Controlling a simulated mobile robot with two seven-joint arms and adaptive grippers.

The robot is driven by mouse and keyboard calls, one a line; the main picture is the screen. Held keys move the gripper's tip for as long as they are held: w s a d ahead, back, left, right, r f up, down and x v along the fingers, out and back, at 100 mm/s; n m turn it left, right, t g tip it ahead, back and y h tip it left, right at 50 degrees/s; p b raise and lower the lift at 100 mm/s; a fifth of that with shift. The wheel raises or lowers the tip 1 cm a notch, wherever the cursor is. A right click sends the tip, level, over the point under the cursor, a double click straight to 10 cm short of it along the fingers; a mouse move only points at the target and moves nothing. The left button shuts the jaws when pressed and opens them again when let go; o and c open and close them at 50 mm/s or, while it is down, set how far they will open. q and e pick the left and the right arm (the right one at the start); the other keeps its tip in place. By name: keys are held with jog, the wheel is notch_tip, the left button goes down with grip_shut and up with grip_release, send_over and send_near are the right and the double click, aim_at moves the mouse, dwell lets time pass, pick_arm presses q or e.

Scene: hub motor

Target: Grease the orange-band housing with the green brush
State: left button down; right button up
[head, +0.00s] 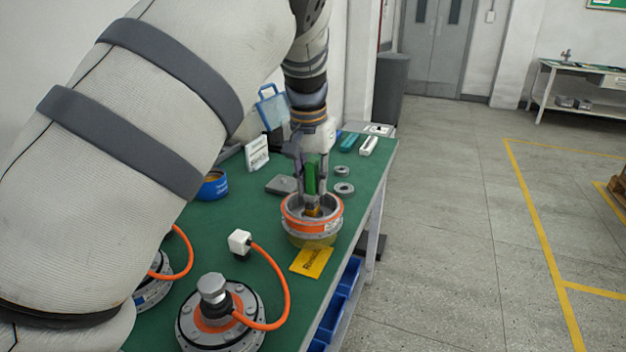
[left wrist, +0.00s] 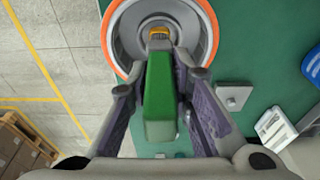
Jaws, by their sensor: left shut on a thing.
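The orange-band housing (head: 291,222) stands on the green table near its right edge, on a yellowish ring. Its orange rim also shows at the top of the left wrist view (left wrist: 112,38). My left gripper (head: 311,186) is above the housing, pointing down, and is shut on the green brush (head: 310,174). The brush's green handle fills the middle of the left wrist view (left wrist: 159,100). Its yellowish bristle end (left wrist: 158,33) is over or inside the open housing; I cannot tell whether it touches the inner surface. My right gripper is not in view.
A motor with an orange cable (head: 250,338) stands at the front of the table (head: 215,248), another partly behind my arm. A yellow card (head: 311,262) lies before the housing. Grey rings (head: 344,189), a grey block (head: 281,185) and a blue tin (head: 213,186) are nearby.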

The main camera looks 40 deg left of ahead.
pick_arm(q)
jog(key=shift+f, duration=0.4)
jog(key=n, duration=0.4)
jog(key=shift+y, duration=0.3)
jog(key=shift+r+m+p, duration=0.2)
jog(key=shift+m+p, duration=0.1)
jog(key=shift+m, duration=1.5)
jog(key=m, duration=0.2)
jog(key=m+h, duration=0.1)
jog(key=m, duration=0.1)
jog(key=shift+f+m, duration=0.2)
jog(key=shift+m, duration=0.1)
jog(key=n, duration=0.5)
jog(key=shift+y, duration=0.3)
jog(key=n, duration=0.3)
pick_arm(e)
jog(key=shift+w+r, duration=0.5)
